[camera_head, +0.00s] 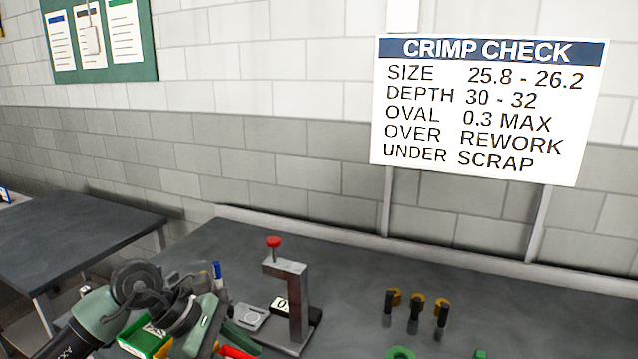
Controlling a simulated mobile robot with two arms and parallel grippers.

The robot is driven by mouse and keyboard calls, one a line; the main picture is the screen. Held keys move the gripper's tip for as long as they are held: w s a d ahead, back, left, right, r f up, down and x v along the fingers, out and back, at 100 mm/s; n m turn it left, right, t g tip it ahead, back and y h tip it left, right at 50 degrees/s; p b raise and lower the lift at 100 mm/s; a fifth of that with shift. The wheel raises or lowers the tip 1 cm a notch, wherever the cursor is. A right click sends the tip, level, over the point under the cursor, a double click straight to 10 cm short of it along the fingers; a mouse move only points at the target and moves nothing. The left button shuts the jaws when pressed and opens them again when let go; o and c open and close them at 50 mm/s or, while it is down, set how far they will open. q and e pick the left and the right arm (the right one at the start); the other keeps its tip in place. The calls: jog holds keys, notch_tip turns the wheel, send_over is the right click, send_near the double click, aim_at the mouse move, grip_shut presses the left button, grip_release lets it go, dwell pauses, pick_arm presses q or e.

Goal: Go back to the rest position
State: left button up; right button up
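My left arm (98,315) comes in from the lower left, over the left part of the dark workbench (350,265). Its wrist and gripper (205,322) are low in the picture, left of a grey gauge stand (297,300) with a red knob on top. The fingertips cannot be made out, so I cannot tell whether this gripper is open or holds anything. My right arm and gripper are not in view.
A green bin (140,347) and something red (235,352) are partly hidden by my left arm. Several dark pegs with orange-brown parts (415,303) stand at the right. A green ring (400,353) lies in front. The bench between stand and pegs is clear.

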pick_arm(q)
jog(key=s+d+r+n+t+h, duration=0.2)
jog(key=d+r+n+t+h, duration=0.3)
jog(key=d+r+n+h, duration=0.55)
jog(key=w+a+n+t+y, duration=0.2)
jog(key=a+n+t+y, duration=0.4)
jog(key=n, duration=0.7)
jog(key=w+a+n+t+y, duration=0.3)
jog(key=a+n+t+y, duration=0.25)
jog(key=n+t, duration=0.55)
jog(key=s+a+f+n+g+y, duration=0.2)
jog(key=a+f+n+g+y, duration=0.1)
jog(key=f+n, duration=0.25)
jog(key=s+a+f+n+g+y, duration=0.1)
jog(key=a+f+n+g+y, duration=0.25)
jog(key=f+n, duration=0.2)
jog(key=s+f+n+g, duration=0.4)
jog(key=s+f+g, duration=0.2)
jog(key=s+f, duration=0.5)
jog(key=s+f+n+g, duration=0.4)
jog(key=s+f+g, duration=0.4)
jog(key=s, duration=0.6)
notch_tip(320, 180, down, 30)
jog(key=s, duration=0.3)
jog(key=s+a+f+g, duration=0.1)
jog(key=s+a+f, duration=0.2)
jog(key=s+f, duration=1)
jog(key=shift+s+f, duration=0.2)
jog(key=shift+s, duration=1)
